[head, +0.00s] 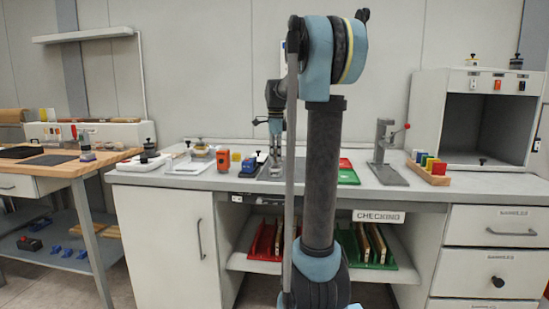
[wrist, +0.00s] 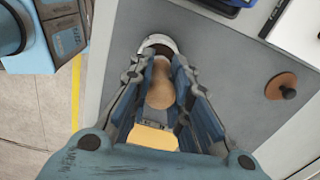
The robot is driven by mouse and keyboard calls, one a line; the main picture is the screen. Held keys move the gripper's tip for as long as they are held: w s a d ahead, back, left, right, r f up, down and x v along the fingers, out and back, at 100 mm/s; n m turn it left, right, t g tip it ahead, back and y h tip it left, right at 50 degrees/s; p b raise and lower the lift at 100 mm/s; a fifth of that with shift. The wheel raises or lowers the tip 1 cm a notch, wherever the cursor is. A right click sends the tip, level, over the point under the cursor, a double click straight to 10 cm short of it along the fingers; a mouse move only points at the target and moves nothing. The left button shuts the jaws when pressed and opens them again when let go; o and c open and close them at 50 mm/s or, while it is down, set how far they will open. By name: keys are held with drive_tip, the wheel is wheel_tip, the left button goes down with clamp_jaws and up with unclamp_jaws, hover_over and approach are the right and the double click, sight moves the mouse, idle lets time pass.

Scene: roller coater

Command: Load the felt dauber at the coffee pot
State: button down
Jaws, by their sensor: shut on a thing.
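My gripper (wrist: 160,68) is shut on a tan, rounded wooden handle, which I take to be the felt dauber (wrist: 160,88). The handle lies between the two blue-lined fingers. Its felt end is hidden. Just beyond the fingertips is a round metal-rimmed pot (wrist: 157,42), dark inside; I cannot tell whether the dauber touches it or enters it. A brown disc with a black knob (wrist: 280,87), like a lid, lies on the grey surface to the right. In the head view my gripper (head: 275,150) is low over the bench, too small to show the dauber.
Red and green mats (head: 347,177), a grey press stand (head: 386,155) and a wooden rack (head: 437,180) of coloured pieces are to the right. An open booth (head: 485,125) stands farther right.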

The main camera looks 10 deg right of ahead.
drive_tip(key=shift+f, duration=0.5)
idle(1.6)
drive_tip(key=shift+r, duration=0.15)
drive_tip(key=shift+r, duration=3.35)
